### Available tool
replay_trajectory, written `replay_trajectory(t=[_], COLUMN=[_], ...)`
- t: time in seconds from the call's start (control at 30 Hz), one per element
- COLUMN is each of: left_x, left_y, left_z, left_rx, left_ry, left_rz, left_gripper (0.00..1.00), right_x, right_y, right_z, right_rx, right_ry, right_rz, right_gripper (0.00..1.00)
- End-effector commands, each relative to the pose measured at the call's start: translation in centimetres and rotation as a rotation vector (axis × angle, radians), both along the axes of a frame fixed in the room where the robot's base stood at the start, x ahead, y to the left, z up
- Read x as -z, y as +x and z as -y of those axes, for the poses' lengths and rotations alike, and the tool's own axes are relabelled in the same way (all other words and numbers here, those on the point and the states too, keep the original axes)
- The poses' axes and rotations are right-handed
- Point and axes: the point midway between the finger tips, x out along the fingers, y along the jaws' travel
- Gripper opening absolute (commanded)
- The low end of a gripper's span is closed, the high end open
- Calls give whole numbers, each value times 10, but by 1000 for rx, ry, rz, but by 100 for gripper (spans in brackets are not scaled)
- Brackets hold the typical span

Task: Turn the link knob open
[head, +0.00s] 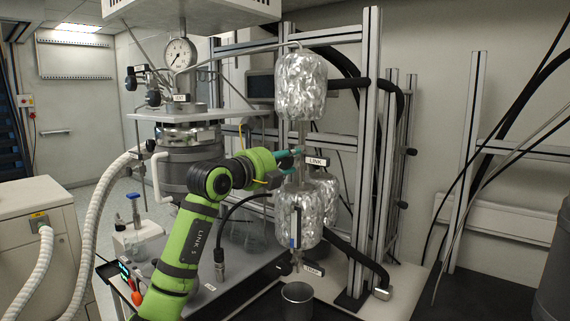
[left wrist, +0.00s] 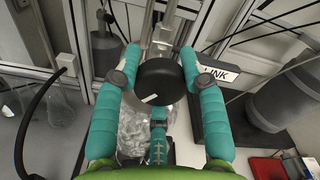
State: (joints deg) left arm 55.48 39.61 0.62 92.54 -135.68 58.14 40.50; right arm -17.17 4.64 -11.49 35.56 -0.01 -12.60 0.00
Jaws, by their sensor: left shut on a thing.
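The link knob (left wrist: 160,80) is a round black knob with a short white mark at its lower left in the left wrist view. Its LINK label (left wrist: 219,75) is on its right; this label also shows in the head view (head: 318,161). My left gripper (left wrist: 160,55) has its two teal fingers on either side of the knob and is shut on it. In the head view the left gripper (head: 289,159) reaches in from the left between the foil-wrapped vessels, where the knob itself is hidden. My right gripper is in neither view.
A foil-wrapped vessel (head: 301,86) hangs above the gripper and another (head: 298,216) below it. An aluminium frame (head: 364,150) stands close to the right. The reactor with its gauge (head: 180,54) is at the left. A metal beaker (head: 297,298) stands below.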

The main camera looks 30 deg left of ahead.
Motion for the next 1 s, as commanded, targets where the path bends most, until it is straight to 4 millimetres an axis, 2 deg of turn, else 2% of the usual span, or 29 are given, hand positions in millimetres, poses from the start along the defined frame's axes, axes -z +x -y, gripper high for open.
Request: replay_trajectory(t=[0.03, 0.53, 1.0], left_x=[-8, -9, -8], left_y=[-2, -2, -2], left_z=[-3, -4, -5], left_rx=[-6, -6, -7], left_ry=[-48, -484, -679], left_rz=[18, -15, -31], left_gripper=[9, 9, 9], right_x=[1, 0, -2], right_y=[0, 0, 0], right_z=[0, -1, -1], right_rx=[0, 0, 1], right_ry=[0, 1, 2], right_rz=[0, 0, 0], right_gripper=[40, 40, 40])
